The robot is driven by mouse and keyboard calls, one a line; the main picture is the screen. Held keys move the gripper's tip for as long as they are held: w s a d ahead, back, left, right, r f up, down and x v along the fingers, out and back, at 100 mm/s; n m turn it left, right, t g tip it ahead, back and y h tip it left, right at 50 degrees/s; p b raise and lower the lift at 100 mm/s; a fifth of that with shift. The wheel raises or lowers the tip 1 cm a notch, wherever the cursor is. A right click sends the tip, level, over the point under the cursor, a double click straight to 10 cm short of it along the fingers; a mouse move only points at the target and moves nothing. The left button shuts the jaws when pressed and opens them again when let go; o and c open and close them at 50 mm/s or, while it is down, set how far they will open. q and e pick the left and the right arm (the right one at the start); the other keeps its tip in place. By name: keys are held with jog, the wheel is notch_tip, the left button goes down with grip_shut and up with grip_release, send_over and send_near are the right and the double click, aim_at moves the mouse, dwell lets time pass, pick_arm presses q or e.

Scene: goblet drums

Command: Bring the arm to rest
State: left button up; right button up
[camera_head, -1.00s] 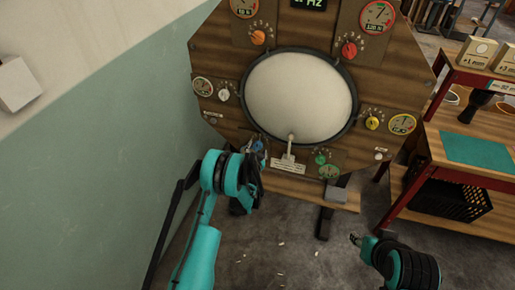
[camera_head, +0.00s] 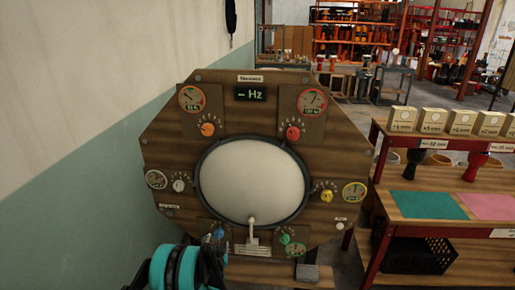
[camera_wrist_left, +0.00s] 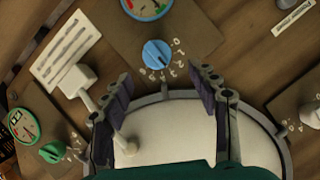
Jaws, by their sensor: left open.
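My left gripper (camera_wrist_left: 163,82) is open and empty in the left wrist view, its two dark fingers spread in front of the wooden drum panel (camera_head: 165,130). The blue knob (camera_wrist_left: 156,54) lies beyond the fingertips, with nothing between the fingers gripped. The blue knob also shows in the head view (camera_head: 218,233), just above my teal and black left wrist at the bottom edge. The fingers are hard to make out there. My right gripper is out of view.
The panel carries a round white drumhead (camera_head: 252,182), several coloured knobs and dials, and a small lever (camera_head: 252,226). A red-framed shelf with a teal mat (camera_head: 428,205) and a pink mat (camera_head: 490,206) stands at right. A wall runs along the left.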

pick_arm(q)
jog(key=s+d+r+n+g, duration=0.1)
jog(key=s+r+g, duration=0.1)
jog(key=s+r, duration=0.7)
jog(key=s+r+n+g, duration=0.15)
jog(key=s+r, duration=0.35)
jog(key=r, duration=0.7)
jog(key=s+d+r+n+g+h, duration=0.1)
jog(key=s+d+n+g+h, duration=0.1)
jog(key=s, duration=2.4)
jog(key=shift+s+d+g, duration=0.4)
jog(key=shift+d+g, duration=0.25)
jog(key=shift+d, duration=0.3)
